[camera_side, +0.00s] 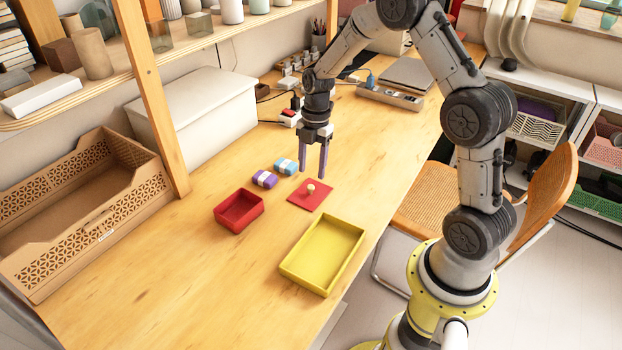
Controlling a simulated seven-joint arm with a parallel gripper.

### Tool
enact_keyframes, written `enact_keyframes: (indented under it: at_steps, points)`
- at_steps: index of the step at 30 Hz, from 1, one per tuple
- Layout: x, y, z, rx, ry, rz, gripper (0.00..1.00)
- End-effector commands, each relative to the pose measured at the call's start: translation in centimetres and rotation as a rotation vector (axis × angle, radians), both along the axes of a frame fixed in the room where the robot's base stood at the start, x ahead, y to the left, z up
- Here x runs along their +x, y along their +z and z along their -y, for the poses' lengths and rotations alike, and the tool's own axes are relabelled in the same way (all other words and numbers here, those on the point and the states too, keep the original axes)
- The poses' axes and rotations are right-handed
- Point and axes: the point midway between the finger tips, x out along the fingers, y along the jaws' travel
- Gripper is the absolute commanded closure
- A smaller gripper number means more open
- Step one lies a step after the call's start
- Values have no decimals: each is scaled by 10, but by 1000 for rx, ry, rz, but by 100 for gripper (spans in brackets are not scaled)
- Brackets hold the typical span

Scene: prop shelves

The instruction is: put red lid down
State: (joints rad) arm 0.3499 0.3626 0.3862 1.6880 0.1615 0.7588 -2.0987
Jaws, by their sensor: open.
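The red lid (300,198) is a flat red square with a pale round knob (311,188). The exact gap between fingertips and knob is hard to judge from this one view.
An open red box (238,222) stands left of the lid, and a yellow tray (290,262) stands in front. A purple block (264,179) and a blue block (286,166) lie behind. A shelf post (152,90) rises at left. The front-left table is clear.

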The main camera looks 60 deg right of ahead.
Motion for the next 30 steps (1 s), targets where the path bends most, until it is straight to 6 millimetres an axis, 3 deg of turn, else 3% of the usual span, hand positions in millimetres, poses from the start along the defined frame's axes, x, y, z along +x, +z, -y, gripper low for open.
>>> enact_keyframes:
  at_steps: [6,13,17,19,24,30]
  points:
    - [1,43,5,-1,1,4,45]
    - [1,66,8,-1,-1,2,45]
    - [-5,83,1,-12,-55,12,45]
    - [-12,101,-9,-25,-133,29,45]
    - [-50,155,-45,-46,-443,97,45]
    - [-113,197,-82,-1,-851,188,45]
